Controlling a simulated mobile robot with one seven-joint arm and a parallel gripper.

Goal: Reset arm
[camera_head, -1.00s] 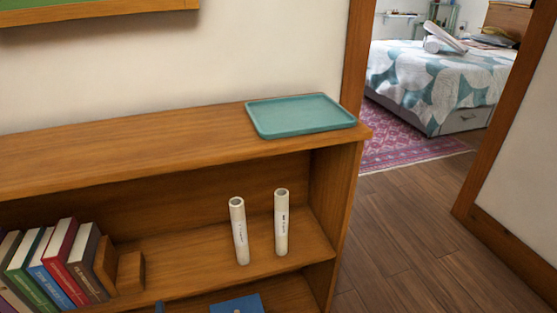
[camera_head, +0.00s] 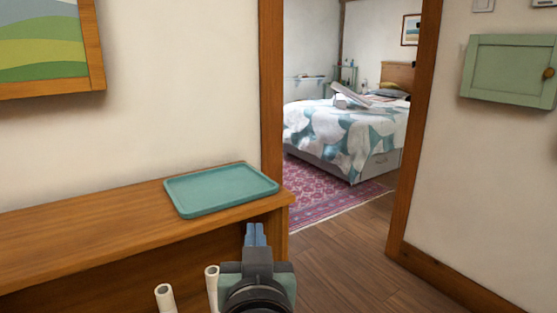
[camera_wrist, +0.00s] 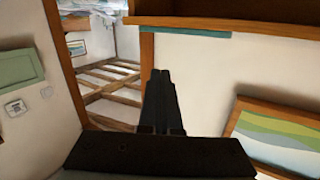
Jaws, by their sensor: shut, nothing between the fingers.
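My gripper (camera_head: 256,236) shows at the lower middle of the head view, in front of the right end of the wooden bookshelf (camera_head: 70,235). Its fingers are together with nothing between them. It also shows in the wrist view (camera_wrist: 161,78), where its dark fingers are together. A teal tray (camera_head: 222,189) lies on the shelf top, just above and left of my gripper in the picture. Two white tubes stand in the shelf below; the left tube (camera_head: 165,297) and the right tube (camera_head: 212,288) show only their upper ends, the right one close beside my wrist.
A doorway with a wooden frame (camera_head: 271,110) opens onto a bed (camera_head: 350,135) and a pink rug (camera_head: 318,192). A green wall cabinet (camera_head: 508,70) hangs at right. A framed picture (camera_head: 45,45) hangs at upper left. Wooden floor (camera_head: 345,250) is clear right of the shelf.

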